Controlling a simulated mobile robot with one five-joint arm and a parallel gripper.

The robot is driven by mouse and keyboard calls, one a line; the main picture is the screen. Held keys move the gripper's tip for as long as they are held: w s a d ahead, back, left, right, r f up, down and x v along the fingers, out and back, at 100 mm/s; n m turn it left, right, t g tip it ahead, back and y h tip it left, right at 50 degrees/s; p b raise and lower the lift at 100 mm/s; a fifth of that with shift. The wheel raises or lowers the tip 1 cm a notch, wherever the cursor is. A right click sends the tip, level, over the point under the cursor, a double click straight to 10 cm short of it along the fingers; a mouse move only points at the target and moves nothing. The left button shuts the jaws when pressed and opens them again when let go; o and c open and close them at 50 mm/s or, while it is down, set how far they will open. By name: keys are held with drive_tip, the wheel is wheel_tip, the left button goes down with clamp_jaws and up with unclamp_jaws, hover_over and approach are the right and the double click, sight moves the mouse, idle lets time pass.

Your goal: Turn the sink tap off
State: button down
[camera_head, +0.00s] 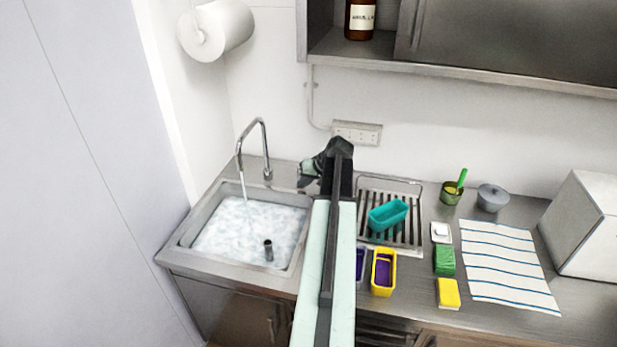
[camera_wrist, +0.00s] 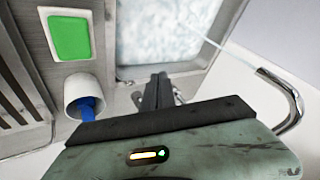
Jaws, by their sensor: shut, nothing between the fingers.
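The sink tap (camera_head: 262,140) is a curved chrome spout at the back of the sink (camera_head: 185,240). A stream of water (camera_head: 244,200) runs from it into the basin, which holds pale, rippled water. In the wrist view the spout (camera_wrist: 285,95) is at right and the stream (camera_wrist: 212,38) crosses the top. My gripper (camera_head: 305,176) is right of the tap's base, apart from the spout. Its fingers (camera_wrist: 157,85) are shut and empty, pointing towards the sink's edge. A small metal part shows beside the fingertips, mostly hidden; I cannot tell whether it is the tap's handle.
A white cup (camera_wrist: 80,90) with a blue item and a green block (camera_wrist: 70,38) are beside the sink in the wrist view. A drying rack (camera_head: 402,240) with a teal tub (camera_head: 388,215) stands right of my arm. A cabinet (camera_head: 480,70) hangs above.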

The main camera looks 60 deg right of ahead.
drive_tip(key=s+d+r+m+h, duration=0.1)
drive_tip(key=s+d+r, duration=0.1)
drive_tip(key=s+d, duration=0.5)
drive_tip(key=w+f+b, duration=0.6)
drive_tip(key=w+f, duration=0.1)
drive_tip(key=w, duration=0.2)
drive_tip(key=shift+w+t+b, duration=0.3)
